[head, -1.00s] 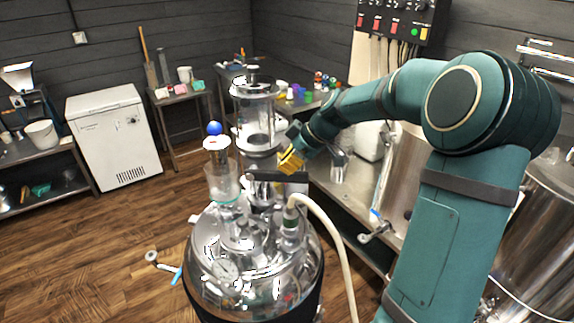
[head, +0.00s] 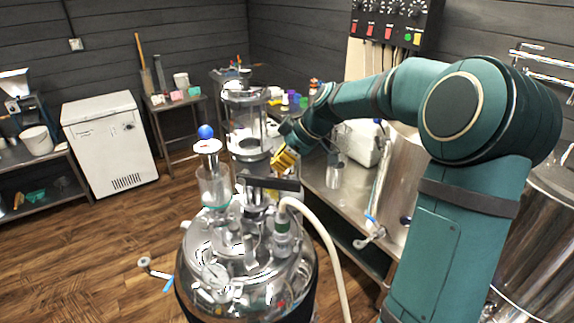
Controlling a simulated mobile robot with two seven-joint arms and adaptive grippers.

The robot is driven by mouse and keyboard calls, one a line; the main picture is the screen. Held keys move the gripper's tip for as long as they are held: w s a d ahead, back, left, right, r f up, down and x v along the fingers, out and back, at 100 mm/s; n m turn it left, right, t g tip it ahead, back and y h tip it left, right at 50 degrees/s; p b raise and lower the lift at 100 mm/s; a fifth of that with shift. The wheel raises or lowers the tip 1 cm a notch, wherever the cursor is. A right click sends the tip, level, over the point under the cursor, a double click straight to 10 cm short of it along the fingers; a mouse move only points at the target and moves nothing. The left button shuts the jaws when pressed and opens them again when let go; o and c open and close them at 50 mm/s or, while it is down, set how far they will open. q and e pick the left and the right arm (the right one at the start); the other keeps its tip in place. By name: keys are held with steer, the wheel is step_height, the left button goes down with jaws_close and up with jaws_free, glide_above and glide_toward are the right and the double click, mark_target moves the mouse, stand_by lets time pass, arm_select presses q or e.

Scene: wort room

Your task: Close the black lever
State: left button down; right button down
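The black lever (head: 270,183) lies roughly level across the top of the shiny steel vessel (head: 245,265), among its fittings. My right gripper (head: 282,162), with yellow fingers, is just above or behind the right part of the lever in the head view. A small gap shows between the fingers and the lever in the picture. The fingers are small and bunched together, so I cannot tell whether they are open or shut. My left gripper is not in view.
A pale hose (head: 325,240) curves down from the vessel's right side. A glass cylinder (head: 246,122) stands behind the lever, and a blue ball (head: 205,131) tops the fitting at left. A steel bench (head: 335,205) is at right. The wooden floor (head: 90,245) at left is mostly clear.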

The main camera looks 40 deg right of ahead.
steer(key=v, duration=0.4)
steer(key=shift+s+d, duration=0.25)
steer(key=shift+d, duration=0.1)
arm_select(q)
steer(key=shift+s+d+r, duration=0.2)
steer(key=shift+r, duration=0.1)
arm_select(e)
steer(key=v, duration=0.6)
steer(key=shift+s, duration=0.25)
